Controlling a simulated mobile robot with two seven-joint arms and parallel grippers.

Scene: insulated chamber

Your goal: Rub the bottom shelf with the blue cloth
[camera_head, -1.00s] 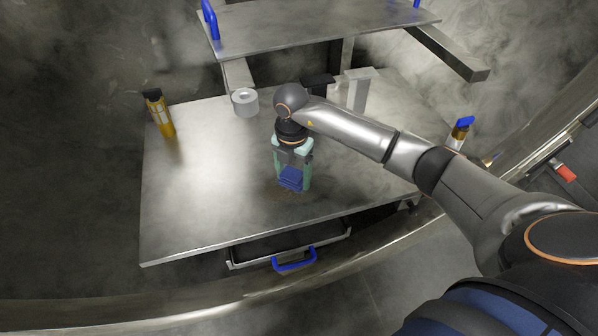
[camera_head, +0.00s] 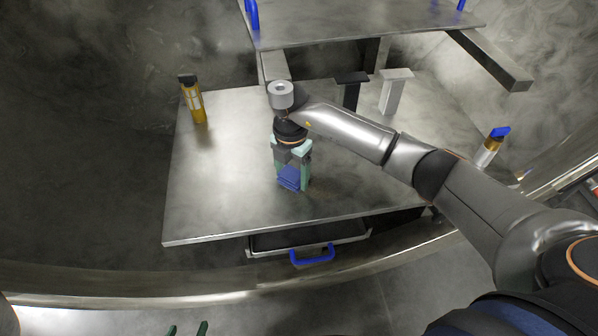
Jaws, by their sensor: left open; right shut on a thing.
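The bottom shelf (camera_head: 220,175) is a wide bare metal plate, with lighter and darker sheen across it. The blue cloth (camera_head: 289,179) is a small folded pad near the middle of the shelf's front half. My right gripper (camera_head: 293,182) points down and is shut on the cloth. The cloth is at the shelf surface; its underside is hidden, so I cannot tell how firmly it touches. Only the green fingertips of my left gripper (camera_head: 187,329) show at the bottom edge of the view. They are apart and empty, well in front of the shelf.
A yellow bottle (camera_head: 193,100) stands at back left. Black (camera_head: 351,90) and grey (camera_head: 394,92) stands are behind my arm. A blue-capped bottle (camera_head: 489,148) is at right. A blue-handled drawer (camera_head: 312,255) sits below; an upper shelf (camera_head: 360,25) overhangs.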

